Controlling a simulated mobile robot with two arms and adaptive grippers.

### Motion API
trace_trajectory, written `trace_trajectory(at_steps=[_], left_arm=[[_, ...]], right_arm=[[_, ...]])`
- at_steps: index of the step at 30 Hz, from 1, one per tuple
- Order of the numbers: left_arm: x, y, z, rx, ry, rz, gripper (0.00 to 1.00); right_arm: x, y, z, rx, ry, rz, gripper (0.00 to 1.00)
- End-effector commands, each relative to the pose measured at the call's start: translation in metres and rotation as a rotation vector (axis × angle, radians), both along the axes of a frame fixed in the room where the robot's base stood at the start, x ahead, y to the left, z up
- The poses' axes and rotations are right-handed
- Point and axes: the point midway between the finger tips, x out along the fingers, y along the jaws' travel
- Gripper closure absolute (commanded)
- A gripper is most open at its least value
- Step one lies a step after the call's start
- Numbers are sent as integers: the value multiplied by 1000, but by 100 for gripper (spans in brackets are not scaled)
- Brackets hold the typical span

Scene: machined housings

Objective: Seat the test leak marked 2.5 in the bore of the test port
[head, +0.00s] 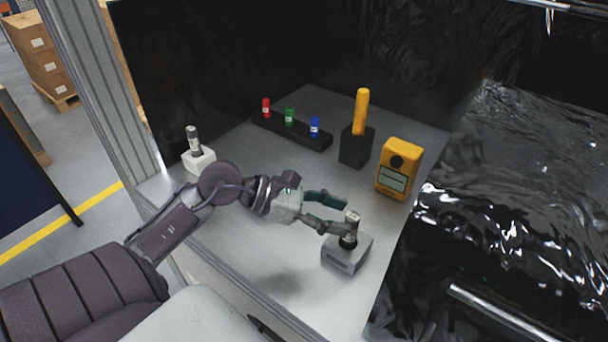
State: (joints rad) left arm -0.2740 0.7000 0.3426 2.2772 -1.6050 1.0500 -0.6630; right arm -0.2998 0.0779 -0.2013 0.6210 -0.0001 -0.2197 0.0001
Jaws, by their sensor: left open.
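Small capped cylinders in red (266,107), green (289,117) and blue (314,127) stand upright in a black rack (263,122). Their markings are too small to read, so I cannot tell which is 2.5. A grey block (345,256), which looks like the test port, sits near the front right. A silver and black cylindrical piece (350,228) stands upright on it. My left gripper (344,214) is open, its fingertips right at this piece; I cannot tell whether they touch it. My right gripper is not in view.
A white block (198,161) holding a grey cylinder (193,140) stands at the left. A black holder (356,147) with a yellow-orange handle (361,110) and a yellow meter (398,168) stand behind my gripper. Black sheeting (500,170) borders the bench's right side.

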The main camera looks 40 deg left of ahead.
Motion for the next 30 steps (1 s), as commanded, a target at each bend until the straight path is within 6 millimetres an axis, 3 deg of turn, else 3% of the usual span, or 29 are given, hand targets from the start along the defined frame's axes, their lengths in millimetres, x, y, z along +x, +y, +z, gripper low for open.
trace_trajectory(at_steps=[3, 13, 30], left_arm=[[-15, 18, 3, 4, 2, 2, 49], [-44, 54, 26, 1, 0, 1, 49], [-50, 61, 32, 0, 0, -1, 49]], right_arm=[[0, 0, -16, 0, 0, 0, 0], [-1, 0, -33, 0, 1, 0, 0], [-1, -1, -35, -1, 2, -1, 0]])
